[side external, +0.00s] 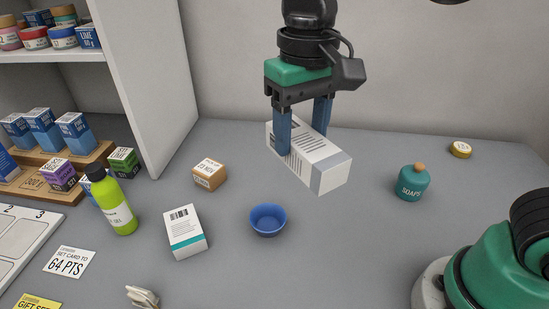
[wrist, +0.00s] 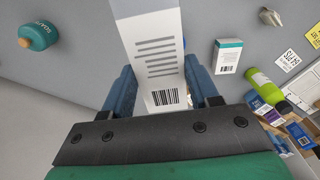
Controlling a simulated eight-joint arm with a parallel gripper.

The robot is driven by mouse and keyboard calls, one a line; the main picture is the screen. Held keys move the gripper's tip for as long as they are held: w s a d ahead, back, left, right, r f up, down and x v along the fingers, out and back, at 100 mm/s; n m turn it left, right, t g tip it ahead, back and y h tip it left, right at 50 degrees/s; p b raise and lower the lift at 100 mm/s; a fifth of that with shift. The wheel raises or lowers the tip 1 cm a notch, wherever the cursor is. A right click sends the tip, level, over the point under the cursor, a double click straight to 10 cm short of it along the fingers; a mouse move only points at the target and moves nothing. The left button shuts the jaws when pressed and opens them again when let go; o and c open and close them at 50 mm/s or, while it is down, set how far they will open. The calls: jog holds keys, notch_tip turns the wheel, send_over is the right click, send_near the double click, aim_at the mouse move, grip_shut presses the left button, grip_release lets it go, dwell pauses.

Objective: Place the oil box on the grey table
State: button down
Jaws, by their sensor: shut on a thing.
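My gripper (side external: 303,143) is shut on a long white box (side external: 306,158), apparently the oil box, with a grey end and printed lines on its side. One finger is on each side of it. The box lies lengthwise and appears to be held above the grey table (side external: 340,245); the gap is hard to judge. In the wrist view the box (wrist: 152,45) sits between the two blue fingers, with its barcode end nearest the gripper body and its far end cut off by the frame. No oil name is readable on it.
A blue bowl (side external: 268,220), a white and teal box (side external: 185,232), a small orange-brown box (side external: 209,174), a green bottle (side external: 112,203) and a teal soap jar (side external: 412,183) stand around. A yellow-rimmed tin (side external: 460,149) is at back right. The table right of the bowl is clear.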

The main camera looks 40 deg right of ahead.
jog(key=s+a, duration=0.4)
jog(key=s, duration=0.4)
jog(key=shift+r+m, duration=0.4)
jog(key=shift+r, duration=0.05)
jog(key=shift+s, duration=0.1)
notch_tip(320, 180, down, 20)
jog(key=shift+r, duration=0.2)
jog(key=shift+f, duration=0.1)
jog(key=shift+f, duration=0.15)
jog(key=shift+c, duration=1.1)
grip_release()
